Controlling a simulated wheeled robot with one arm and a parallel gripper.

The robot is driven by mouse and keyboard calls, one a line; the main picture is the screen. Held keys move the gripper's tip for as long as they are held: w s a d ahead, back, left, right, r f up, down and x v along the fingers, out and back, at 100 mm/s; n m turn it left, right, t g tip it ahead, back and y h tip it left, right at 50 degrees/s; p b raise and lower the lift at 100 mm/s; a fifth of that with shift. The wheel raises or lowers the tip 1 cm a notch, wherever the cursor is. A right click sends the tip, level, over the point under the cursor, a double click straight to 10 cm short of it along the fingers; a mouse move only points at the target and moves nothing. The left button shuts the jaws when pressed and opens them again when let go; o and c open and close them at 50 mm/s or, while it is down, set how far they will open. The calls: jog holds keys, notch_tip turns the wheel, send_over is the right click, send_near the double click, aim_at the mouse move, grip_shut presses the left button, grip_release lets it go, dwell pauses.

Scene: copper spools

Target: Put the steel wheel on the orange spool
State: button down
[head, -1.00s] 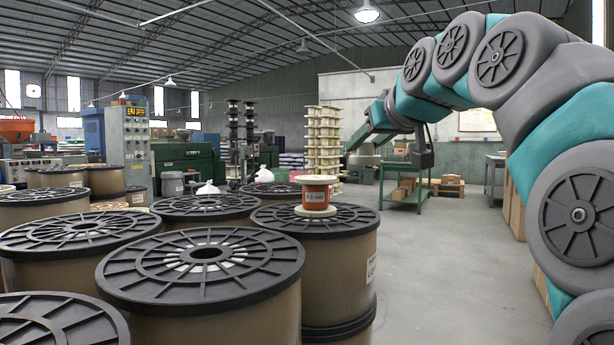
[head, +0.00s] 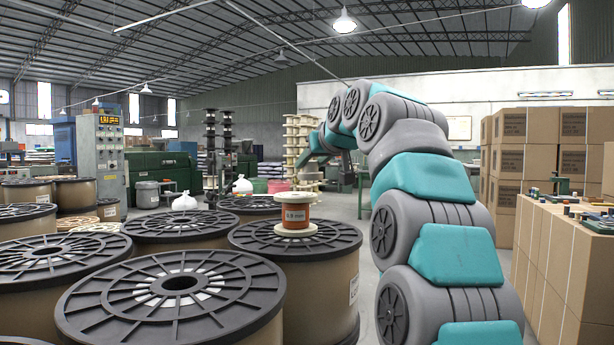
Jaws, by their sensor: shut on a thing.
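My arm reaches up from the lower right and bends away to the left. My gripper (head: 318,150) is small and dark at its far end, above and slightly right of the orange spool in the picture, apart from it. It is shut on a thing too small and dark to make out. I cannot pick out the steel wheel.
Several large drums with black spoked lids fill the left and front, one close in front (head: 170,300). Stacked cartons (head: 527,150) and a bench of cartons with small tools (head: 590,215) stand at the right. Stacked pale reels (head: 297,145) stand behind the orange spool. Some grey floor shows beside my arm.

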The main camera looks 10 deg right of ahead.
aim_at(307, 178)
jog(key=shift+w+a+f, duration=0.1)
jog(key=shift+w+a, duration=0.05)
jog(key=shift+w, duration=1.05)
jog(key=shift+f, duration=1.8)
jog(key=shift+f, duration=0.1)
jog(key=shift+c, duration=2.2)
grip_release()
jog(key=b+v, duration=0.1)
jog(key=v, duration=1.1)
